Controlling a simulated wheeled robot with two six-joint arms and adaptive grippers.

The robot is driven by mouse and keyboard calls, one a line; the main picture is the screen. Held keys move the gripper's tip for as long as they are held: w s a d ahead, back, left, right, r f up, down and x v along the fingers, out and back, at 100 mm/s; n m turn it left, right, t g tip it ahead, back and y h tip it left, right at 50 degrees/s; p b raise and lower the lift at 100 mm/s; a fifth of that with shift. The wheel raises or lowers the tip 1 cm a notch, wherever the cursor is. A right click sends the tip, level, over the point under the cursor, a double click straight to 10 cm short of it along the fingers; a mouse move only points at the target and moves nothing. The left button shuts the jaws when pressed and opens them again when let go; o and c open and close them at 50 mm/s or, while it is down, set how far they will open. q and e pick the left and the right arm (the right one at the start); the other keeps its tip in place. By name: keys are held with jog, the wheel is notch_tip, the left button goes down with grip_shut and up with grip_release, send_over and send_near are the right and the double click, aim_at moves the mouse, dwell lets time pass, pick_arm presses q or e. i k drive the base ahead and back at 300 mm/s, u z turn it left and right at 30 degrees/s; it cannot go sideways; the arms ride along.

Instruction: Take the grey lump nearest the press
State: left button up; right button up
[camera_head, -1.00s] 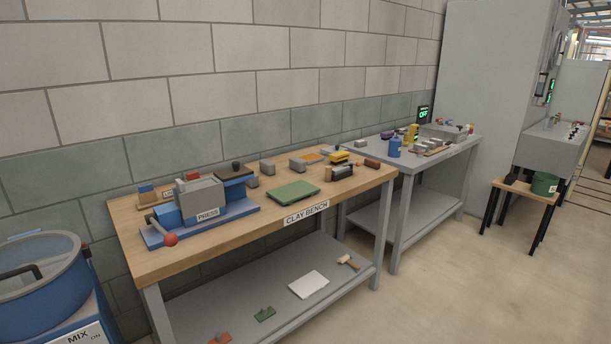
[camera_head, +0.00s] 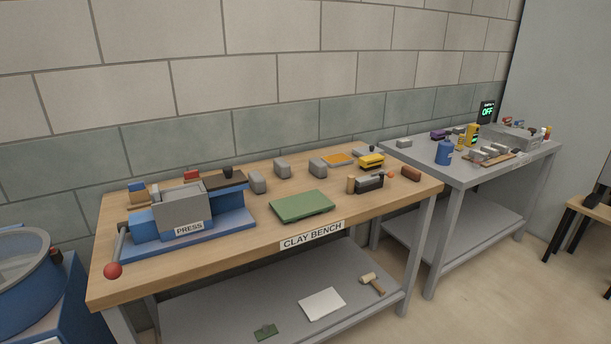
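The press (camera_head: 184,216), a blue and grey machine with a red-knobbed lever, stands at the left of the wooden clay bench (camera_head: 270,243). Three grey lumps stand in a row behind the green mat (camera_head: 301,206). The nearest lump to the press (camera_head: 258,183) is just right of its dark top plate. The middle lump (camera_head: 282,168) is farther back and right, and the third lump (camera_head: 317,167) is beside an orange tray. Neither of my grippers shows in the view.
A blue mixer drum (camera_head: 25,268) stands at the lower left. A grey table (camera_head: 470,172) with a blue can (camera_head: 444,152) and other items adjoins at the right. The bench's lower shelf holds a white slab (camera_head: 322,303) and a mallet (camera_head: 372,283). Bare wood surrounds the green mat.

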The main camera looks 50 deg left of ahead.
aim_at(257, 181)
jog(key=i, duration=1.15)
jog(key=u, duration=0.85)
jog(key=i, duration=0.85)
jog(key=u, duration=0.8)
